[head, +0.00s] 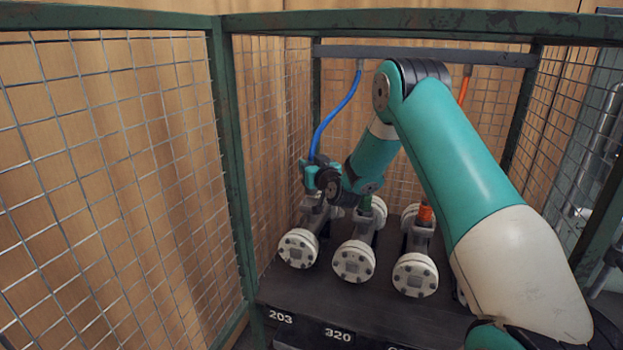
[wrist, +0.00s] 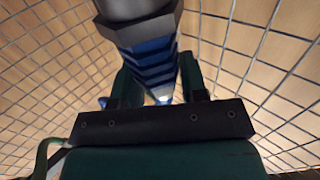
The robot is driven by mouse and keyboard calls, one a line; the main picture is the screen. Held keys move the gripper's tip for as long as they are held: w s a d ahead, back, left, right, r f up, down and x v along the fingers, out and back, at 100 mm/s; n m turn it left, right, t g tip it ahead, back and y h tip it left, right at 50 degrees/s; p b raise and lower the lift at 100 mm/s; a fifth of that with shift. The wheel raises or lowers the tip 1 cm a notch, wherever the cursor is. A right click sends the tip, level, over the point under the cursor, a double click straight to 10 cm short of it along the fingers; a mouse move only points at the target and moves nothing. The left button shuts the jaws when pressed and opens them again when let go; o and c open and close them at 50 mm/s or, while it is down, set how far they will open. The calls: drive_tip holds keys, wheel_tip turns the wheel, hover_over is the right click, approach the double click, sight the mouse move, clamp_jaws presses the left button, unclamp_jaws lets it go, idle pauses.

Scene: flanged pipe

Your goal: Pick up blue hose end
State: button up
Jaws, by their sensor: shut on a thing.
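The blue hose (head: 334,113) hangs from a dark bar at the back of the cage and runs down to my gripper (head: 312,176). In the wrist view my gripper (wrist: 158,98) is shut on the ribbed blue hose end (wrist: 150,62), which sits between its two dark green fingers. A dark grey angular collar (wrist: 138,22) is on the hose end at the top of that view. In the head view my gripper is above the leftmost flanged pipe (head: 298,248), over the label 203. My wrist hides the hose end there, and I cannot tell whether it touches the pipe.
A middle flanged pipe (head: 354,261) and a right one (head: 415,275) stand on a dark base (head: 300,295). An orange hose (head: 463,90) hangs at the back, partly behind my arm. Green-framed wire mesh (head: 110,150) closes off the left and back.

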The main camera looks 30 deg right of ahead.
wheel_tip(320, 180, up, 19)
drive_tip(key=p, duration=0.2)
drive_tip(key=shift+r, duration=0.2)
idle(0.5)
